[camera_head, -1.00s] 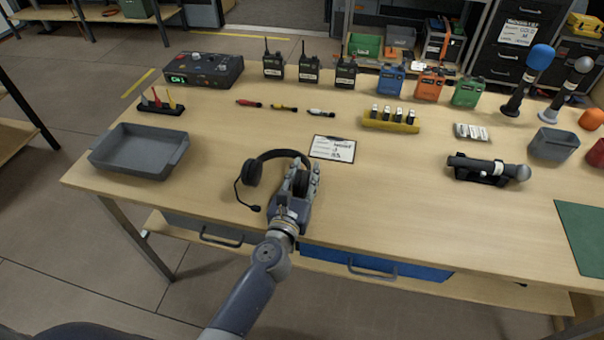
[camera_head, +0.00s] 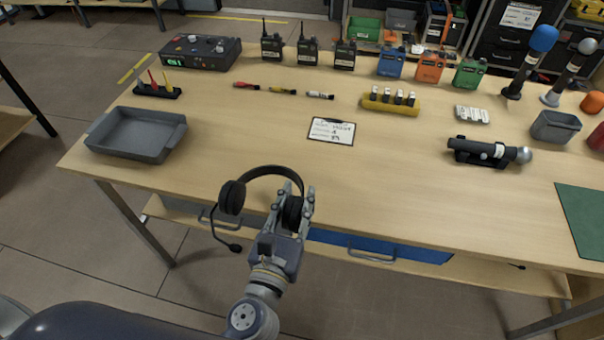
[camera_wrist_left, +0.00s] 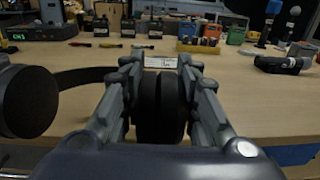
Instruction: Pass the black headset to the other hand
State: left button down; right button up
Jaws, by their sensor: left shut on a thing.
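The black headset (camera_head: 262,169) is in my left gripper (camera_head: 294,206), near the table's front edge in the head view. My left gripper is shut on its right ear cup. The other ear cup (camera_head: 231,198) hangs free to the left, and the microphone boom reaches down below it. In the left wrist view the gripped ear cup (camera_wrist_left: 160,105) sits between the two fingers, and the free ear cup (camera_wrist_left: 28,100) shows at the left edge. My right gripper is not in view.
A grey tray (camera_head: 136,134) stands at the table's left. A clipboard card (camera_head: 331,130) lies mid-table. A microphone in a cradle (camera_head: 488,152) and a green mat (camera_head: 590,215) are at the right. Radios (camera_head: 307,52) line the back. The front middle of the table is clear.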

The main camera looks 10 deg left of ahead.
aim_at(234, 207)
pick_arm(q)
jog(key=shift+n+y, duration=0.5)
jog(key=shift+y, duration=0.3)
jog(key=s+a+r, duration=0.1)
jog(key=s+a, duration=0.1)
jog(key=a, duration=0.1)
jog(key=s+a+r, duration=0.1)
jog(key=s+a, duration=0.1)
jog(key=a, duration=0.2)
jog(key=s+a+r, duration=0.1)
jog(key=a, duration=0.2)
jog(key=shift+s+a+r, duration=0.2)
jog(key=shift+s+a, duration=0.05)
jog(key=shift+s, duration=0.15)
jog(key=shift+w+d, duration=0.1)
jog(key=shift+d, duration=0.05)
